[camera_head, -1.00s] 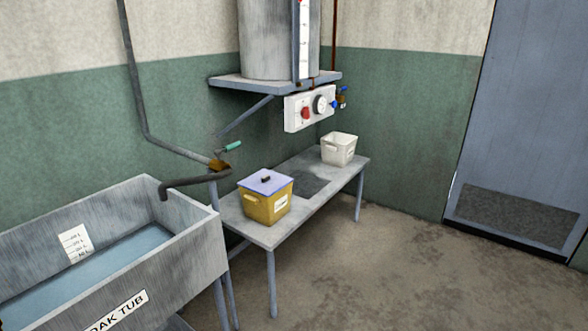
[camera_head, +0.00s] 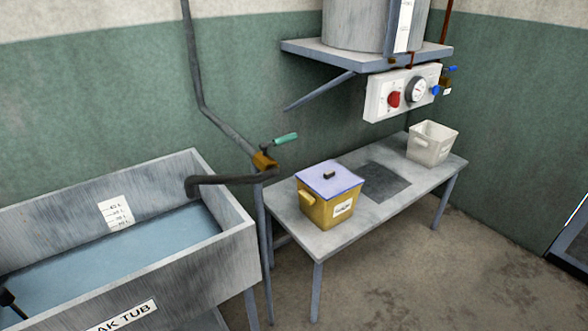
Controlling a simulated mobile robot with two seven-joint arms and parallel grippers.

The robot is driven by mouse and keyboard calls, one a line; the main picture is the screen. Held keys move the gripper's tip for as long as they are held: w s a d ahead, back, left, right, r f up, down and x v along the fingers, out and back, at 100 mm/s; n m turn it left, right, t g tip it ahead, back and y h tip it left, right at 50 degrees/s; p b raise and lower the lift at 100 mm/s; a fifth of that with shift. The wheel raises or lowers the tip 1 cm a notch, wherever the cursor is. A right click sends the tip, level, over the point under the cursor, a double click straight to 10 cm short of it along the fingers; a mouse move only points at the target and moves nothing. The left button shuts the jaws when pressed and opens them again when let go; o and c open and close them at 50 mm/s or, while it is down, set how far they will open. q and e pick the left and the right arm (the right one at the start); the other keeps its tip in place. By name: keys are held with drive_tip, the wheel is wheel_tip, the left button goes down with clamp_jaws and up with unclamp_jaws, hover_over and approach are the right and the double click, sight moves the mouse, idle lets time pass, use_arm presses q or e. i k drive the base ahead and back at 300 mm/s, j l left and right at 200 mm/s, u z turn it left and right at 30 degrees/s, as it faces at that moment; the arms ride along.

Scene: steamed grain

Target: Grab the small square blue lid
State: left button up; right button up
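The small square blue lid (camera_head: 330,181) sits on top of the yellow bin (camera_head: 333,212), closing it.
A grey soak tub (camera_head: 180,267) of water stands left of the table, with a dark spout (camera_head: 225,180) and green-handled valve above. A white bin (camera_head: 431,144) stands at the table's far end. A control box (camera_head: 398,93) hangs above. The floor at right is clear.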

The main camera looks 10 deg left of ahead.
sight(328, 179)
drive_tip(key=i+l+u, duration=0.2)
drive_tip(key=u, duration=0.3)
drive_tip(key=i+l+u, duration=0.35)
drive_tip(key=u, duration=0.15)
drive_tip(key=i+l+u, duration=0.4)
drive_tip(key=l, duration=0.15)
